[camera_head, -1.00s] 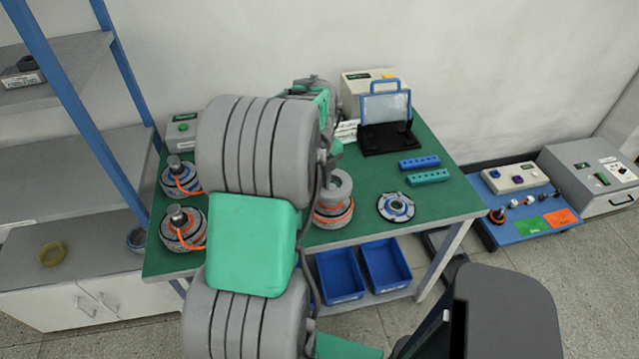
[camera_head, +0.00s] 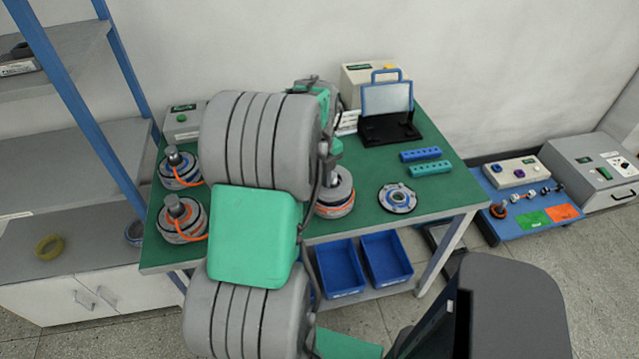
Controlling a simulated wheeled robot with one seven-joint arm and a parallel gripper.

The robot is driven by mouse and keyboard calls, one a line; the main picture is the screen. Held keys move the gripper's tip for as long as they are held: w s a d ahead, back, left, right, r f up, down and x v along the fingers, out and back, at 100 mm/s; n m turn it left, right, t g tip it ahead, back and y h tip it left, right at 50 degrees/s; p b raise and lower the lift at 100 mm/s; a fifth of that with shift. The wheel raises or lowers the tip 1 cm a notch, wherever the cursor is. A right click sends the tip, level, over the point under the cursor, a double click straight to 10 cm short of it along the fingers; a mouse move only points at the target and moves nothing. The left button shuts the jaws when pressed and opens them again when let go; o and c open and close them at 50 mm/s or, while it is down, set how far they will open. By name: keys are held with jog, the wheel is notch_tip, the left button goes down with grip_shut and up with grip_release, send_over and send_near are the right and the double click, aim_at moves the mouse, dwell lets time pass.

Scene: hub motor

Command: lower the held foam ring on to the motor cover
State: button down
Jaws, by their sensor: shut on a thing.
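The hub motor (camera_head: 335,210), with orange and grey bands, stands at the front middle of the green table, partly behind my arm. The grey foam ring (camera_head: 347,186) is at its top, around a darker upright part in its middle. I cannot tell whether the ring rests on the cover or sits just above it. My gripper (camera_head: 327,174) is at the ring's left side, shut on it; its fingertips are mostly hidden behind my own arm.
Two similar motors with orange cables (camera_head: 182,220) (camera_head: 178,170) stand at the left. A round flat part (camera_head: 397,198) lies to the right, with blue (camera_head: 420,155) and teal (camera_head: 431,168) blocks behind it. A black stand (camera_head: 390,130) is at the back.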

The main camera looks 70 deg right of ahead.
jog(key=shift+a+f, duration=0.3)
jog(key=shift+f, duration=0.25)
jog(key=c, duration=1.1)
grip_release()
jog(key=shift+a, duration=0.1)
jog(key=shift+s, duration=0.1)
notch_tip(320, 180, up, 11)
jog(key=p, duration=0.7)
jog(key=a+n, duration=1.2)
jog(key=a, duration=0.3)
jog(key=w+a+n+b, duration=0.2)
jog(key=w+a+n, duration=0.2)
jog(key=w+n, duration=0.4)
jog(key=w+a+n+b, duration=0.1)
jog(key=w+a+n, duration=0.4)
jog(key=w+n, duration=0.4)
jog(key=w, duration=0.4)
jog(key=shift+w+a+f+b, duration=0.2)
jog(key=shift+w+f+b, duration=0.1)
jog(key=shift+b, duration=0.05)
